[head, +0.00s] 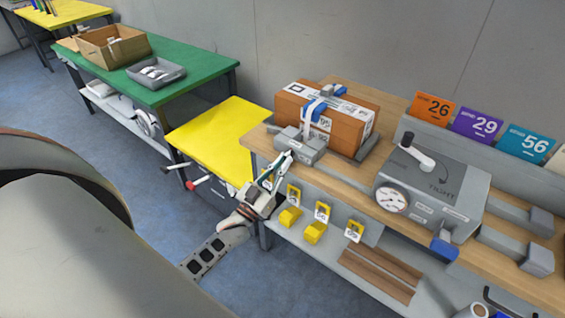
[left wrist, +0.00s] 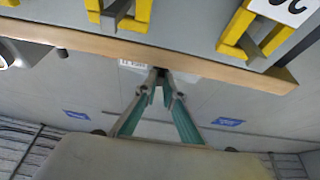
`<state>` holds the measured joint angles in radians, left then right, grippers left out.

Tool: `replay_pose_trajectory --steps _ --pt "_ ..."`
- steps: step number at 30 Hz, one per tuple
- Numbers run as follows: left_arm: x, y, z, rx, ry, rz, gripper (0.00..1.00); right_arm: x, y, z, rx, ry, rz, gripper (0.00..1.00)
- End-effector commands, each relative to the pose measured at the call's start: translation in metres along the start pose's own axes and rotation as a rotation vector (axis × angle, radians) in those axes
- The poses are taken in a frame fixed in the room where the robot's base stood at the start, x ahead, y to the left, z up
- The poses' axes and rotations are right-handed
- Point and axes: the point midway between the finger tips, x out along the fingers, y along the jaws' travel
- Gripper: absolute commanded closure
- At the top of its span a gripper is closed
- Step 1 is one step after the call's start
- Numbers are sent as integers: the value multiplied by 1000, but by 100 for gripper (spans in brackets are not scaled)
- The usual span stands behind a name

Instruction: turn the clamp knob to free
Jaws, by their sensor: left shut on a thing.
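A grey clamp block (head: 302,146) sits at the left front of the wooden bench, before a brown carton (head: 328,112) with a blue-and-white clamp part (head: 315,108) on its front. My left gripper (head: 285,158) reaches up to the block's front. Its green fingers are shut at the tips. In the left wrist view the fingertips (left wrist: 160,80) close around a small dark piece at the grey block, apparently the clamp knob (left wrist: 160,71). The fingers mostly hide the knob, and its turn position cannot be told. My right gripper is not in view.
A grey gauge box (head: 432,193) with a crank and the word TIGHT stands right on the bench (head: 258,152). A yellow table (head: 215,137) and a green table (head: 150,70) stand left.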

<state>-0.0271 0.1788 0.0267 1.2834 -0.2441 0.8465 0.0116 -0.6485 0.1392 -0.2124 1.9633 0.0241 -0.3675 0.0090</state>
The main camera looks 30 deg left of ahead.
Motion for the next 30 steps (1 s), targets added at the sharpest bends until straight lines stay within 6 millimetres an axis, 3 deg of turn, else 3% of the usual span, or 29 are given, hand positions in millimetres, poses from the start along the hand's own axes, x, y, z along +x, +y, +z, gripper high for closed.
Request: replay_pose_trajectory --steps 8,9,10,20,25,30 --pt "0 0 0 -4 1 -1 100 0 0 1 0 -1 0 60" --pt "0 0 0 -4 1 -1 87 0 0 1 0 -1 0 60" --pt "0 0 0 -4 1 0 85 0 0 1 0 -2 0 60" --pt "-2 0 0 -2 0 0 85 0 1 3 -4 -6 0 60" --pt "-18 0 1 -1 -2 0 85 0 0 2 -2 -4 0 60" --pt "-52 0 1 -2 -3 0 85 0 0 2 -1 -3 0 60"
